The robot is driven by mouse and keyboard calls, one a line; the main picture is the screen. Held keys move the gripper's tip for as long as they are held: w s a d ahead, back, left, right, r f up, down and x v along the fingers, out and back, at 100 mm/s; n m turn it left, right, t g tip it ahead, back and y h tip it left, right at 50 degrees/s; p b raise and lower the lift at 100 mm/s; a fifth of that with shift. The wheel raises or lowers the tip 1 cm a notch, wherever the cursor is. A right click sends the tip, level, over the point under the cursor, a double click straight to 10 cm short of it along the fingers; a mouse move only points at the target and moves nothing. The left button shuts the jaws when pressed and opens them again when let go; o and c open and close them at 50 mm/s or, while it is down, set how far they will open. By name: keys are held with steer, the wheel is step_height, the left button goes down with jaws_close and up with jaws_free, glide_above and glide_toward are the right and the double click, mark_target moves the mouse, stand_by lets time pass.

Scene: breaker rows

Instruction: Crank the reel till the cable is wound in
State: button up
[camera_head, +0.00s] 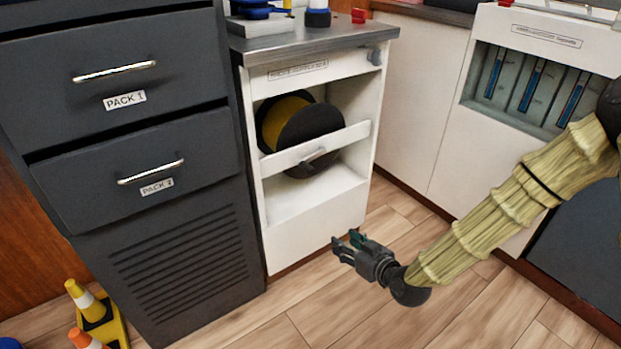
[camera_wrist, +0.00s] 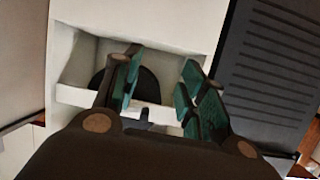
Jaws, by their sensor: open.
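The cable reel (camera_head: 304,124) has dark round flanges and a yellow winding between them. It sits in the open bay of a white cabinet, behind a white crossbar (camera_head: 345,139). A small grey crank handle (camera_head: 314,155) shows at the front of the reel by the bar. My gripper (camera_head: 345,242) is open and empty, low in front of the cabinet and apart from it. In the wrist view its green-padded fingers (camera_wrist: 160,92) point at the bay. The reel's dark disc (camera_wrist: 147,85) shows partly between them, and the grey handle (camera_wrist: 144,114) shows below it.
A dark drawer unit (camera_head: 190,230) with drawers labelled PACK 1 and PACK 2 stands left of the reel cabinet. A white cabinet with blue-striped slots (camera_head: 532,85) is at right. The wood floor (camera_head: 310,305) before the reel is clear.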

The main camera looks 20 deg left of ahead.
mark_target(312, 173)
steer(key=w+a+r+n+t+y+b, duration=0.1)
steer(key=w+a+r+n+y, duration=0.15)
steer(key=r, duration=0.35)
steer(key=w+a+r+n+t+y, duration=0.1)
steer(key=w+a+r, duration=0.3)
steer(key=r, duration=0.3)
steer(key=b+x, duration=0.2)
steer(key=x, duration=0.2)
steer(key=b+x, duration=0.2)
steer(key=x, duration=0.2)
steer(key=shift+a+f, duration=0.2)
steer(key=shift+a, duration=0.15)
steer(key=shift+w+a+r+b, duration=0.15)
steer(key=shift+w+a+b, duration=0.15)
steer(key=shift+w+a, duration=0.15)
steer(key=shift+c, duration=0.2)
jaws_close()
